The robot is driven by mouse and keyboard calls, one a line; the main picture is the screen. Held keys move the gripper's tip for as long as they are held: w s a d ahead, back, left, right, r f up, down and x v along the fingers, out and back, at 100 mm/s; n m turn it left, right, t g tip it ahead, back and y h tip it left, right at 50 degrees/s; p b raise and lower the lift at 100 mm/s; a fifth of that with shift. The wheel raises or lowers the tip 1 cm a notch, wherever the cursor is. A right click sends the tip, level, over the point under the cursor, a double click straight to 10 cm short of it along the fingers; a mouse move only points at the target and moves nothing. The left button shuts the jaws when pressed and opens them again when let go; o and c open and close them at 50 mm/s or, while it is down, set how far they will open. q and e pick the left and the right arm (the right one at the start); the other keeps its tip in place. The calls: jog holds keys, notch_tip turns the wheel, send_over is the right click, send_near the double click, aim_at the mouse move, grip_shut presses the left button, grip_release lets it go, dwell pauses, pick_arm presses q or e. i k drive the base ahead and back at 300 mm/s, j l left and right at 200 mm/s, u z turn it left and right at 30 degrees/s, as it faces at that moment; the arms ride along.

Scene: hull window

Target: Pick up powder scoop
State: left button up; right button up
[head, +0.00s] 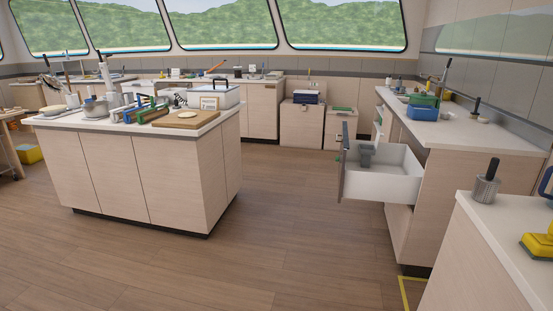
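A grey object (366,157), possibly the powder scoop, lies inside the white open drawer (390,189) on the right. It is at the drawer's back left and looks small, so I cannot be sure what it is. The drawer is pulled out from the right-hand counter, with its dark front panel facing left. Neither of my grippers shows in the head view.
An island counter (142,180) with jars, boards and boxes stands at left. The right counter (450,130) holds a blue bin (423,111). A nearer counter (510,228) at lower right holds a ribbed grey pot (486,190). The wooden floor (290,220) between is clear.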

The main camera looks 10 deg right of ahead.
aim_at(445, 116)
jog(key=i+l+z, duration=0.2)
jog(key=i+z, duration=0.15)
jog(key=i, duration=0.5)
jog(key=i+z, duration=0.35)
jog(key=i, duration=0.5)
jog(key=i+u, duration=0.35)
jog(key=i, duration=0.5)
jog(key=i+l+u, duration=0.1)
jog(key=i+u, duration=0.3)
jog(key=i, duration=0.5)
jog(key=i+z, duration=0.25)
jog(key=i, duration=0.4)
jog(key=i+z, duration=0.25)
jog(key=i, duration=0.35)
jog(key=i+j+z, duration=0.25)
jog(key=i, duration=0.35)
jog(key=i+z, duration=0.25)
jog(key=i, duration=0.2)
jog(key=i+z, duration=0.3)
jog(key=i, duration=0.2)
jog(key=i+j+z, duration=0.25)
jog(key=i, duration=0.2)
jog(key=i+j+z, duration=0.25)
jog(key=i, duration=0.15)
